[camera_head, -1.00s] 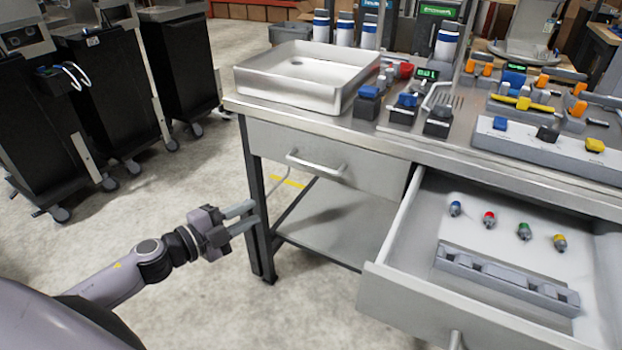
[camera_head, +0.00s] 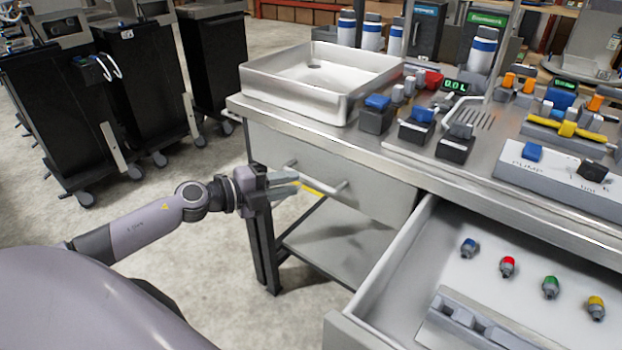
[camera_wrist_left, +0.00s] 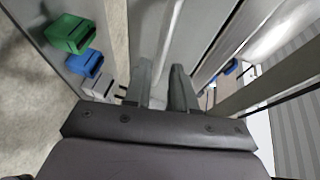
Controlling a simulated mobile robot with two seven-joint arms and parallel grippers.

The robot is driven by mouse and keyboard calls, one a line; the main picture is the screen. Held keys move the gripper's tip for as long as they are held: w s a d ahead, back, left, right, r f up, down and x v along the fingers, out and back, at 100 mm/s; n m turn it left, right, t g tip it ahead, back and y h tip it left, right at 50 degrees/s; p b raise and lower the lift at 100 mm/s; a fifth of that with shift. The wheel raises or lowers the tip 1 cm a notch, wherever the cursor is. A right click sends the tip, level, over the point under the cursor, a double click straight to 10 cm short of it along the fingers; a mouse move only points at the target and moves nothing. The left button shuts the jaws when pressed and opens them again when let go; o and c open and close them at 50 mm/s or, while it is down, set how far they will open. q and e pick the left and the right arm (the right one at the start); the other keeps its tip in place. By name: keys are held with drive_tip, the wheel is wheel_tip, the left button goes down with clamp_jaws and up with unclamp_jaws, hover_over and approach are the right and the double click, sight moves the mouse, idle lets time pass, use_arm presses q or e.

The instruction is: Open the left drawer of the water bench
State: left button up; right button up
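The left drawer (camera_head: 378,196) of the water bench has a grey front and looks shut. Its bar handle (camera_head: 339,187) is partly hidden behind my left fingers. My left gripper (camera_head: 285,184) is at the handle's left part, its two fingers a little apart. In the left wrist view the fingers of my left gripper (camera_wrist_left: 165,82) stand apart, with a pale bar running away ahead of them. I cannot tell whether the handle lies between the fingers. My right gripper is not in view.
The right drawer (camera_head: 372,300) stands open, with several coloured fittings inside. The bench top (camera_head: 420,165) carries a steel basin (camera_head: 298,95) and several blue-topped blocks. Black carts (camera_head: 150,95) stand at the left. Grey floor (camera_head: 200,270) is free in front of the bench.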

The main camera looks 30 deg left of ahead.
sight(309, 180)
use_arm(q)
drive_tip(key=shift+x, duration=2.85)
drive_tip(key=shift+c, duration=0.3)
clamp_jaws()
